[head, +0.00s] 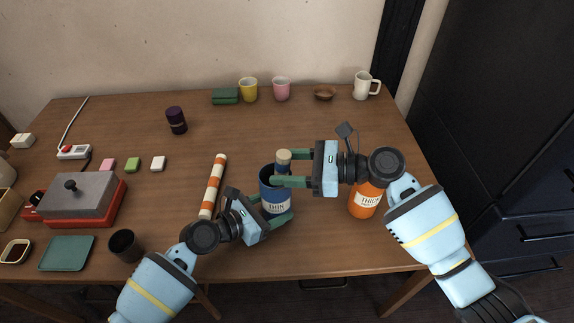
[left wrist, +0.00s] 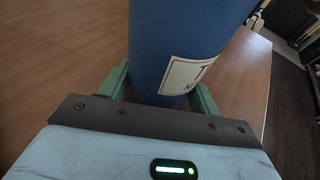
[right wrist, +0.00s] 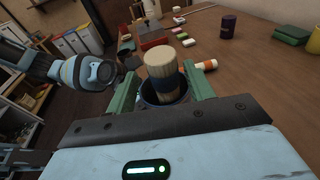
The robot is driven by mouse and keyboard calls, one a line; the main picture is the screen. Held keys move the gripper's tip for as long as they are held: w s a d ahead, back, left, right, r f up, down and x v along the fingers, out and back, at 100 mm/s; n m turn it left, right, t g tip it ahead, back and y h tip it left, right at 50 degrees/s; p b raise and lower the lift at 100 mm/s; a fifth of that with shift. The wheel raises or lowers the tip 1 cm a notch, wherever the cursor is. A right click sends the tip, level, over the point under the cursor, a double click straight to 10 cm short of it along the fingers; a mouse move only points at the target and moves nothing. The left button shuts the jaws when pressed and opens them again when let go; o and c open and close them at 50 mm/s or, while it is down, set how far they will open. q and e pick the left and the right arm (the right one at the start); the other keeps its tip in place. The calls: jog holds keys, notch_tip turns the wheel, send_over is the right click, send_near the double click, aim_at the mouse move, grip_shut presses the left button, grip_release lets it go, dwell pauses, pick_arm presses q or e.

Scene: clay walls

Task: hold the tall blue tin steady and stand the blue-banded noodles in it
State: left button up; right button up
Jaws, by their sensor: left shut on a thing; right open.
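The tall blue tin (head: 267,190) stands on the table with a pale label on its front. My left gripper (head: 274,208) is shut on the tin's sides; in the left wrist view the blue wall of the tin (left wrist: 185,40) fills the space between the green fingers. The blue-banded noodles (right wrist: 161,68), a pale round bundle with a dark blue band, stand in the tin's mouth, their pale top (head: 284,156) above the rim. My right gripper (head: 281,168) is open, its fingers on either side of the bundle. The bundle's lower end is hidden inside the tin.
An orange tin (head: 364,203) stands under my right arm. An orange-and-white striped roll (head: 212,185) lies left of the blue tin. A dark cup (head: 124,246) is at the front left, a purple tin (head: 176,120) farther back.

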jog(key=v, duration=1.2)
jog(key=shift+s, duration=0.1)
dwell(0.7)
pick_arm(q)
jog(key=o, duration=0.8)
jog(key=shift+o, duration=0.2)
jog(key=shift+a, duration=0.1)
jog(key=v, duration=1.2)
